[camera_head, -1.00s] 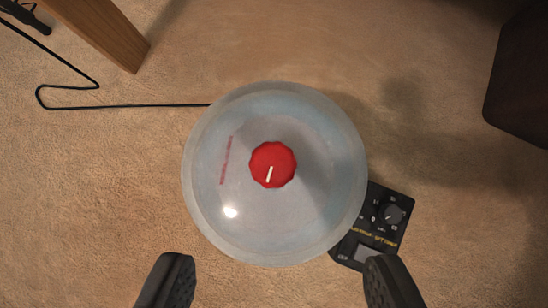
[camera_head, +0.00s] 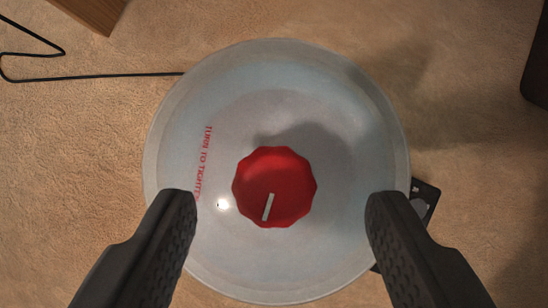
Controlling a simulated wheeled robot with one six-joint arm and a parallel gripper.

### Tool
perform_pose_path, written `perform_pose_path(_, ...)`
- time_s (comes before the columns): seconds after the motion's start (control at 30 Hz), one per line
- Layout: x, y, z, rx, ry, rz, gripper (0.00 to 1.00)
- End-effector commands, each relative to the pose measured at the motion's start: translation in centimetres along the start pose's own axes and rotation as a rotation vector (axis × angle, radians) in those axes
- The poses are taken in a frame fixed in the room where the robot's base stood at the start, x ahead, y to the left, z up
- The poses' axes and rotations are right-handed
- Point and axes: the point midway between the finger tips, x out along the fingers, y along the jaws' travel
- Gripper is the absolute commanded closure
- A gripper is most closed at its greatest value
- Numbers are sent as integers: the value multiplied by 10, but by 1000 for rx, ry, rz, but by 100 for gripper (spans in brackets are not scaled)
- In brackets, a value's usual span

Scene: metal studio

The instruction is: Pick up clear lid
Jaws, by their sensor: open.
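My gripper (camera_head: 280,203) is open above the lid, with one dark finger on each side of the knob. Neither finger touches the knob. The fingers hide parts of the lid's lower left and lower right.
A black device (camera_head: 424,196) lies at the lid's right edge, mostly hidden by the lid and my right finger. A black cable (camera_head: 110,76) runs to the lid from the left. A wooden piece (camera_head: 95,12) is at top left and a dark object (camera_head: 537,70) at the right edge.

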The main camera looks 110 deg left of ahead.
Motion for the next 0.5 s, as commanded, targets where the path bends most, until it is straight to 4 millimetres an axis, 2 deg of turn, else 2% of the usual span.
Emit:
perform_pose_path(0.3, 36, -3, 4, 0, -2, 0, 42)
perform_pose_path(0.5, 44, -3, 3, 0, -1, 1, 42)
